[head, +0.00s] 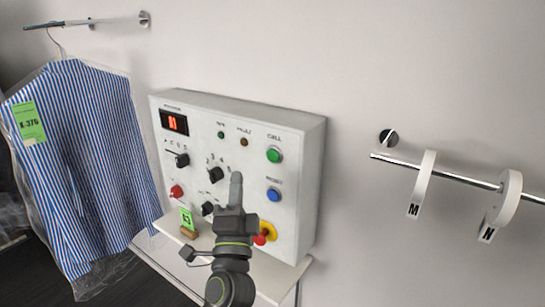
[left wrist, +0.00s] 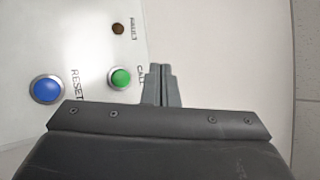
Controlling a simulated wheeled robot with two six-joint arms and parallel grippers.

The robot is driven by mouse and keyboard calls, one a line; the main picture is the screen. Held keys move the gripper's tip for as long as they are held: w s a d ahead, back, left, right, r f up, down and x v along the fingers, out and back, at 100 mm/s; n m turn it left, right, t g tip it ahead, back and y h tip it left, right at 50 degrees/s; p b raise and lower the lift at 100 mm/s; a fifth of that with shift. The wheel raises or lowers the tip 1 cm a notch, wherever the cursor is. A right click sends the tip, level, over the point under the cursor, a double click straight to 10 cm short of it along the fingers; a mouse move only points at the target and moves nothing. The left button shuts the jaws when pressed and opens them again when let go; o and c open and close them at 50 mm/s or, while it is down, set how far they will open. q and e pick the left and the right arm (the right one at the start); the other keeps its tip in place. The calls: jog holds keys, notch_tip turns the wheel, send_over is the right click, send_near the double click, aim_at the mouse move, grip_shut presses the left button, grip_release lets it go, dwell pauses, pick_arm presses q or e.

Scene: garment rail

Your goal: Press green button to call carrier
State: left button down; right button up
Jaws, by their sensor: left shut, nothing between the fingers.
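The green CALL button (head: 274,155) sits at the upper right of the white control box (head: 313,165) on the wall. It also shows in the left wrist view (left wrist: 121,78), just left of my fingertips. My left gripper (head: 236,178) is shut and empty in front of the panel; in the head view its tip is below and left of the green button. In the left wrist view the closed fingers (left wrist: 161,72) point toward the panel's edge beside the CALL label. I see no contact with the button. My right gripper is not in view.
A blue RESET button (head: 273,195) is below the green one, and a red knob on yellow (head: 265,234) is lower. Black dials and a red button (head: 177,191) are to the left. A bagged striped shirt (head: 85,165) hangs left; a rail (head: 450,176) with tags is right.

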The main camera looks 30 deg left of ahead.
pick_arm(q)
jog(key=b, duration=0.2)
send_near(273, 155)
jog(key=w+a+r, duration=0.1)
jog(key=a+r, duration=0.3)
jog(key=shift+w+r, duration=0.1)
jog(key=shift+w, duration=0.9)
dwell(0.3)
dwell(0.7)
jog(key=shift+w+d, duration=0.1)
jog(key=shift+w, duration=0.3)
